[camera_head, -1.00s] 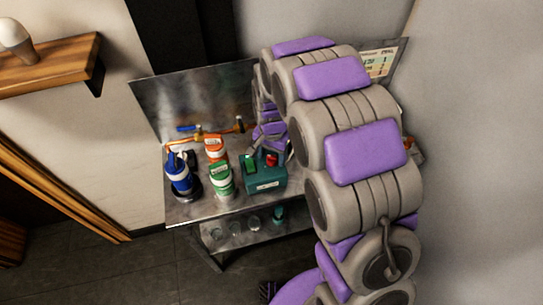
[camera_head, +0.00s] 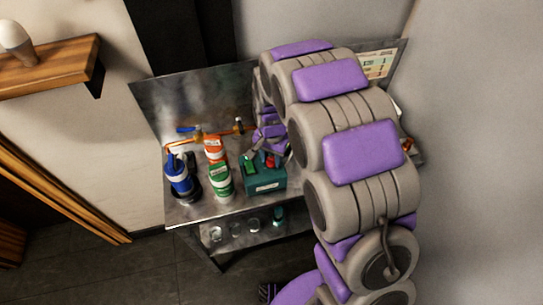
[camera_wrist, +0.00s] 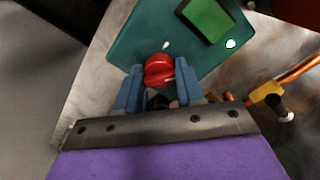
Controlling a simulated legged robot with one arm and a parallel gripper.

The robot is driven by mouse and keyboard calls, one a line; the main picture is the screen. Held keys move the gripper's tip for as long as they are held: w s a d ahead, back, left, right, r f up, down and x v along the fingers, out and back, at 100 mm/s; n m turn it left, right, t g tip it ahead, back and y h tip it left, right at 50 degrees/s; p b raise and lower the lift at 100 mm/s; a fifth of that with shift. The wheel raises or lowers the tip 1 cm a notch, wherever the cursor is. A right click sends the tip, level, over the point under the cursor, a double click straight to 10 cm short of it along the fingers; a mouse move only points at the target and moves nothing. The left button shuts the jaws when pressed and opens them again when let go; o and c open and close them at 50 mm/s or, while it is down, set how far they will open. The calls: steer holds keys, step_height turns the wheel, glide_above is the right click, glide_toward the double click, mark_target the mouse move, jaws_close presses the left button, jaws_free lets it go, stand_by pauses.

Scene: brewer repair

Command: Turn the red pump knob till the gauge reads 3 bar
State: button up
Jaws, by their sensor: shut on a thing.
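The red pump knob (camera_wrist: 158,70) sits on the teal pump box (camera_wrist: 130,42), between the two blue fingers of my gripper (camera_wrist: 160,84) in the wrist view. The fingers are shut on the knob from both sides. In the head view the teal box (camera_head: 264,183) stands on the metal bench, with my gripper at the knob (camera_head: 270,161) on its top. A green rectangle (camera_wrist: 206,18) and a small white mark lie on the box beside the knob. I cannot make out a gauge or its reading in either view.
Left of the box stand a green-and-white bottle (camera_head: 220,181), an orange-topped bottle (camera_head: 213,148) and a blue container (camera_head: 178,177). Copper pipe with a brass fitting (camera_wrist: 268,99) runs near my gripper. Glasses stand on the shelf below.

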mark_target(270, 157)
steer(key=shift+r+n+p, duration=0.25)
steer(key=shift+n+p, duration=0.7)
steer(key=shift+n, duration=0.05)
steer(key=n+p, duration=0.1)
steer(key=n, duration=0.2)
steer(key=shift+f+p, duration=0.2)
steer(key=shift+p, duration=0.1)
steer(key=o, duration=1)
steer(key=shift+a, duration=0.15)
steer(key=shift+o, duration=0.2)
step_height(270, 157, up, 17)
steer(key=p, duration=0.2)
steer(key=shift+w+r, duration=0.1)
